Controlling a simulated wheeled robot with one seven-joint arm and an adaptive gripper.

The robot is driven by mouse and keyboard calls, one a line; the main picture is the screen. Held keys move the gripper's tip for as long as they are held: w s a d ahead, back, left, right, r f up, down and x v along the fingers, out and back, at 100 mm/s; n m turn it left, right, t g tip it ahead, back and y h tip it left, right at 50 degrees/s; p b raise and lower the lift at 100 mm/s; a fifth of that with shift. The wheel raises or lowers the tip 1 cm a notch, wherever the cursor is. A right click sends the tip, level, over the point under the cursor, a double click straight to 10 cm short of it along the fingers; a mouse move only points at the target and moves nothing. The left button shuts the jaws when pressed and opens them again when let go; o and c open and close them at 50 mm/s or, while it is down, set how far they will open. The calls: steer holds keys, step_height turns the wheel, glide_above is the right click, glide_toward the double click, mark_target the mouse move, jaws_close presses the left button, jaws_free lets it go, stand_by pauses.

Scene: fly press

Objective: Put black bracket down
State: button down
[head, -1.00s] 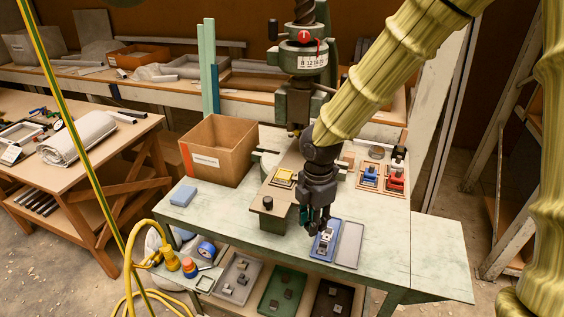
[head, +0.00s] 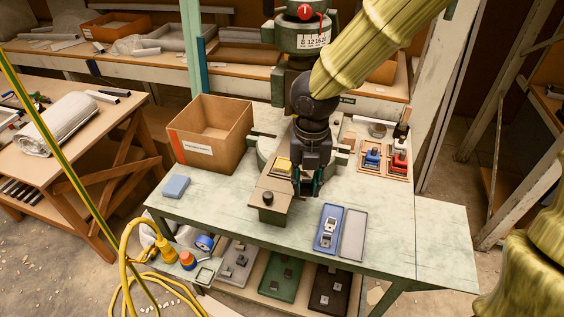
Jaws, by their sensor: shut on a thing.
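I cannot tell whether the held piece touches anything.
A blue tray (head: 319,244) with light metal parts and an empty grey tray (head: 352,235) lie in front on the green table. Blue and red clamps (head: 398,160) are at right. The table's right end is clear.

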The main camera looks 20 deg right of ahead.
steer(key=a+m, duration=0.3)
steer(key=a, duration=0.2)
steer(key=p, duration=0.4)
glide_above(283, 164)
steer(key=shift+f, duration=0.75)
steer(key=shift+f+p, duration=0.65)
steer(key=shift+f, duration=1.15)
steer(key=c, duration=1.2)
jaws_free()
steer(key=shift+f, duration=0.15)
steer(key=shift+o, duration=0.2)
step_height(283, 164, up, 12)
steer(key=b, duration=0.2)
steer(key=shift+r, duration=0.2)
